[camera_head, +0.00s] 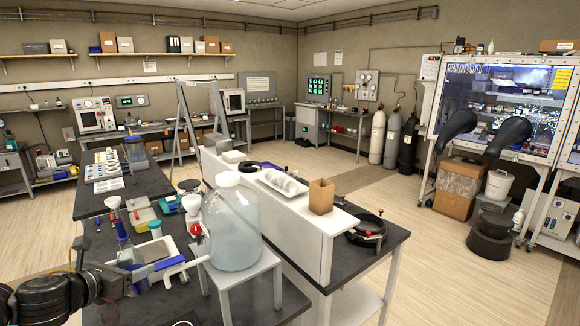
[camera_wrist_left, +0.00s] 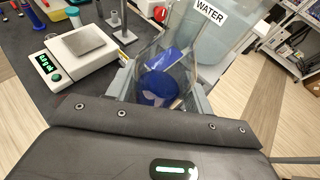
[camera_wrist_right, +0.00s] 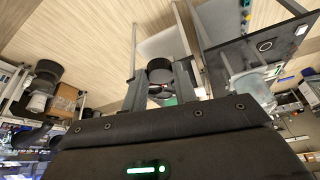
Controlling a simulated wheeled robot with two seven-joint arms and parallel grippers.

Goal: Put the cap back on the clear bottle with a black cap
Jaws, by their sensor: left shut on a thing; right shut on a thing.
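My left gripper (camera_wrist_left: 158,92) is shut on a clear bottle (camera_wrist_left: 180,62), whose see-through walls rise between the fingers. Blue shows through the bottle's lower part. In the head view my left gripper (camera_head: 150,270) is at the lower left, above the dark bench and left of the big water carboy. The bottle is hard to make out there. My right gripper (camera_wrist_right: 160,88) is shut on a round black cap (camera_wrist_right: 159,70), seen in the right wrist view. The cap is apart from the bottle. My right gripper is outside the head view.
The water carboy (camera_head: 232,225) with a red tap stands on a white stand (camera_head: 250,272) close to my left gripper. A balance (camera_wrist_left: 80,52) lies on the bench left of the bottle. A white raised shelf (camera_head: 285,222) runs behind.

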